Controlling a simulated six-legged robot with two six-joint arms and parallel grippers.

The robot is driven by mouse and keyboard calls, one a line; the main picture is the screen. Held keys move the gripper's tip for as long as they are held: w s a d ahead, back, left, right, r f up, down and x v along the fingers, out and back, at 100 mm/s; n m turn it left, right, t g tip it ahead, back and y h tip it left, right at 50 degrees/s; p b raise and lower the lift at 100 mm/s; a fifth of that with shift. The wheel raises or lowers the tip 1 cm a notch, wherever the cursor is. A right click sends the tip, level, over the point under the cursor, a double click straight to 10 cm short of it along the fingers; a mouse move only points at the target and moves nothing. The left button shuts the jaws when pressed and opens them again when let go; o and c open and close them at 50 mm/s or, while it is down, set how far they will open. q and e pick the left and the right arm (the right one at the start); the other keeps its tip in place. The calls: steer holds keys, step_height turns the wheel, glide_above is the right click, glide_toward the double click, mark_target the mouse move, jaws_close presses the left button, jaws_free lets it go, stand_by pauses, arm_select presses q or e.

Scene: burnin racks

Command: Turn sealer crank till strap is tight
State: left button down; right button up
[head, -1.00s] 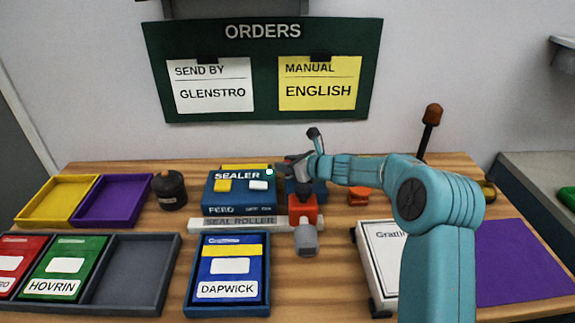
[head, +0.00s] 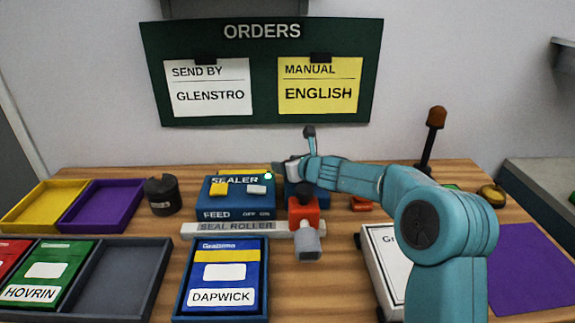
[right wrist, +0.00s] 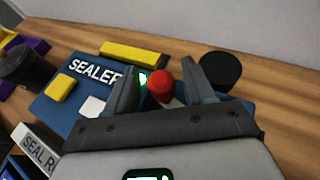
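The blue sealer (head: 238,192) stands at the middle of the table, with FEED and OFF ON markings and a lit green lamp (head: 268,176). My right gripper (head: 291,171) is over its right part. In the right wrist view my right gripper (right wrist: 158,64) is open, its fingers on either side of a red round knob (right wrist: 160,86), with gaps visible. I cannot tell whether this knob belongs to the crank. The strap cannot be made out. A seal roller bar (head: 238,229) lies in front of the sealer. My left gripper is not in view.
A red tool with a grey end (head: 305,218) sits at the bar's right end. A DAPWICK box (head: 221,271) lies in front. Yellow (head: 35,206) and purple (head: 103,205) trays and a dark canister (head: 162,195) are left. A white box (head: 383,250) and purple mat (head: 530,268) are right.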

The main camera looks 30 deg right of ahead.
step_height(320, 180, up, 20)
steer(key=p, duration=1.8)
